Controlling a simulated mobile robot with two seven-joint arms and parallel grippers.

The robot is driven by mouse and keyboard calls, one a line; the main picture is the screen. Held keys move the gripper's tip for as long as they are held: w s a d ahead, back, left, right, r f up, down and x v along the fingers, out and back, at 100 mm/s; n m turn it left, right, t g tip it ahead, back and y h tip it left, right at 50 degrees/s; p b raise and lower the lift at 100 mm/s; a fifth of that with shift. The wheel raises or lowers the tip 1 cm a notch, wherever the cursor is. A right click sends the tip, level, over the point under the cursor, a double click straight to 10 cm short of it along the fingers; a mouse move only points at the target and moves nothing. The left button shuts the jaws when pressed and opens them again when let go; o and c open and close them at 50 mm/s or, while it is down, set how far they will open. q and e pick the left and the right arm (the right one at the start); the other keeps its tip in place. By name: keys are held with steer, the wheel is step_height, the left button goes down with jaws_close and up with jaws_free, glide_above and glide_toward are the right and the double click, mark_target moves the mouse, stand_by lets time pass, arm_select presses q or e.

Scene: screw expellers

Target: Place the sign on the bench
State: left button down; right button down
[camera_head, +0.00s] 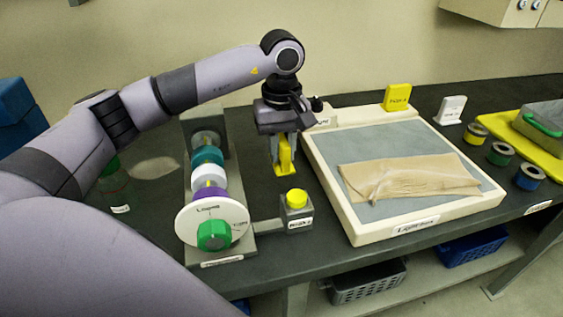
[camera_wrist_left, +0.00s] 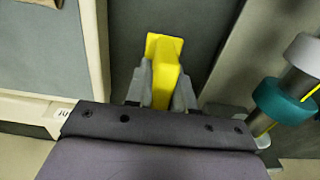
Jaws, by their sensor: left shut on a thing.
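My left gripper (camera_head: 284,160) is shut on a yellow sign (camera_head: 285,149), fingers pointing down at the dark bench (camera_head: 270,187). The held sign is between the roller machine and the light board. In the left wrist view the yellow sign (camera_wrist_left: 164,55) sticks out between the fingers (camera_wrist_left: 158,88) over the grey bench top. Its lower edge is close to the bench; I cannot tell whether it touches. Another yellow sign (camera_head: 397,97) stands at the board's back edge, and a white sign (camera_head: 451,109) stands on the bench to its right. My right gripper is not in view.
The roller machine (camera_head: 209,215) with coloured rings stands left of the gripper. A block with a yellow button (camera_head: 297,200) is in front. The cream-framed board (camera_head: 412,226) with a brown wrapped sheet (camera_head: 410,178) is to the right. Several small spools and a yellow tray (camera_head: 510,131) lie farther right.

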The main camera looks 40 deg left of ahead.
mark_target(281, 164)
arm_select(q)
steer(key=shift+f, duration=1.9)
steer(key=shift+f, duration=0.15)
steer(key=c, duration=1)
jaws_free()
step_height(281, 164, up, 12)
steer(key=shift+r, duration=0.2)
